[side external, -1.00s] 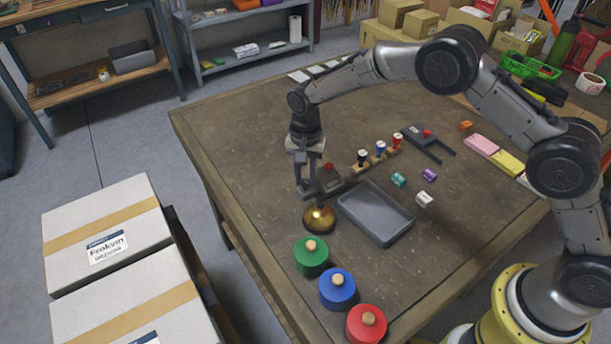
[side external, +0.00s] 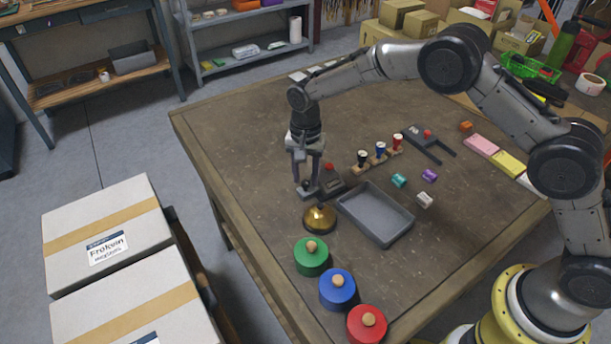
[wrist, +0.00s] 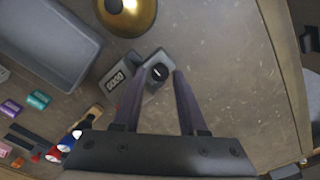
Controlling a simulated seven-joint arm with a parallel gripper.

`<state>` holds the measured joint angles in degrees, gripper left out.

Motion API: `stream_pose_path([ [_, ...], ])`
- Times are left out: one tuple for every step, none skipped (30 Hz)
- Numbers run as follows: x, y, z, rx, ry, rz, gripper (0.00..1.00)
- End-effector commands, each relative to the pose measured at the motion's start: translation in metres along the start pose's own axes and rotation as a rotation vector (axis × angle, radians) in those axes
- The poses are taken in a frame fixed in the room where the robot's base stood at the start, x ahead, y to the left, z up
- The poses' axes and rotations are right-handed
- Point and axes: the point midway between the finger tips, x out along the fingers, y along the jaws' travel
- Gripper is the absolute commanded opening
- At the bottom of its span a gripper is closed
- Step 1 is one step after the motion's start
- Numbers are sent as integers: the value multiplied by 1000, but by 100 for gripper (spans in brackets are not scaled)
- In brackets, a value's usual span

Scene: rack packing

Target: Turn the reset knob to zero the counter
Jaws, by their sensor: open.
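The counter (wrist: 115,79) is a small grey box with a row of digits in a window, too small to read surely. It also shows in the side external view (side external: 333,181). Beside it, a grey block carries the black reset knob (wrist: 159,72) with a white pointer line. My gripper (wrist: 158,76) points down over the block, its jaws open. In the wrist view the knob lies between the two fingertips, with gaps on both sides. I cannot tell how far down the fingertips reach. In the side view my gripper (side external: 308,181) is just left of the counter.
A brass dome (side external: 320,219) stands close in front of the knob block. A grey tray (side external: 350,212) is to the right. A wooden strip with several coloured pegs (side external: 380,151) lies behind. Green (side external: 311,262), blue (side external: 337,295) and red (side external: 366,330) knobbed cylinders line the front.

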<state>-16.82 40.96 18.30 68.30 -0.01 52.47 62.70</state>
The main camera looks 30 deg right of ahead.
Motion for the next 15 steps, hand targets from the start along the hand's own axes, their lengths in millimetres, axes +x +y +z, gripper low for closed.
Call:
stream_pose_path([
  [-8, -1, 0, 0, 2, -4, 42],
  [-13, -1, 0, 0, 2, -5, 42],
  [-20, -1, 0, 0, 3, -5, 42],
  [-26, -1, 0, 0, 2, -5, 42],
  [-32, -1, -1, 0, 3, -6, 42],
  [-42, -1, -1, 0, 3, -6, 42],
  [-48, -1, -1, 0, 4, -7, 42],
  [-55, -1, 0, 0, 3, -6, 42],
  [-64, -1, -1, 0, 3, -6, 42],
  [-71, -1, -1, 0, 4, -7, 42],
  [-78, -1, -1, 0, 4, -7, 42],
  [-85, -1, -1, 0, 4, -7, 42],
  [-91, -1, -1, 0, 3, -5, 42],
  [-96, -1, -1, 0, 3, -5, 42],
  [-103, -1, -1, 1, 3, -5, 42],
])
